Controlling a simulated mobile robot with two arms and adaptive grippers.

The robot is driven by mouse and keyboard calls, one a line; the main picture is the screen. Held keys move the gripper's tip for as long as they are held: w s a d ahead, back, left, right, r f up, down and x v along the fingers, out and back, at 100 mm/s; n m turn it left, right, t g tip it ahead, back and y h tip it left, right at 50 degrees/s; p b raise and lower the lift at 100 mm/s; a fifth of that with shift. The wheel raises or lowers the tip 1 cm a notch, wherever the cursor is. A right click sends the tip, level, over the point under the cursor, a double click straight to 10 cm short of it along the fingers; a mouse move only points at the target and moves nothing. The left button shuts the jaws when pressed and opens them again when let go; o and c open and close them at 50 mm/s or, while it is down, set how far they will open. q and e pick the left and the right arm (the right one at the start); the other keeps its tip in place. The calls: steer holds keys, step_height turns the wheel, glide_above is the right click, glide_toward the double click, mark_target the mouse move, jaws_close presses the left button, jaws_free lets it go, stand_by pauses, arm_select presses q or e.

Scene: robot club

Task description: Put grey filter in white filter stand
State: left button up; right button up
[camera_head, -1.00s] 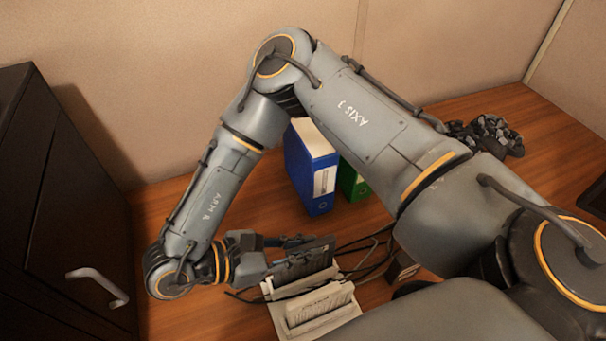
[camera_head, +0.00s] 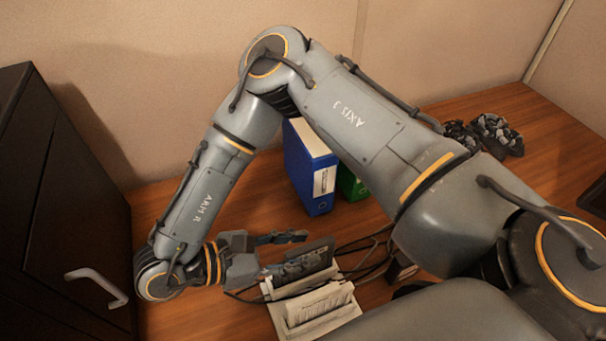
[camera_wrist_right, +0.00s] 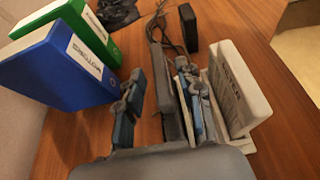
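The grey filter (camera_head: 305,262) is a dark upright panel at the back slot side of the white filter stand (camera_head: 277,318). It also shows in the right wrist view (camera_wrist_right: 167,95), where I cannot see its lower edge clearly. My right gripper (camera_head: 280,255) is open, with its fingers on either side of the grey filter. In the right wrist view the left finger stands clear of the filter, and the right finger (camera_wrist_right: 192,105) is between it and a white filter (camera_wrist_right: 238,88). My left gripper is not in view.
A blue binder (camera_head: 310,170) and a green binder (camera_head: 350,183) stand behind the stand. Dark cables (camera_head: 365,255) lie to its right. A dark cabinet (camera_head: 70,220) with a handle is at the left. Wooden desk is clear between cabinet and binders.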

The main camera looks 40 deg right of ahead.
steer(key=v, duration=0.6)
steer(key=shift+a, duration=0.2)
steer(key=shift+s, duration=0.1)
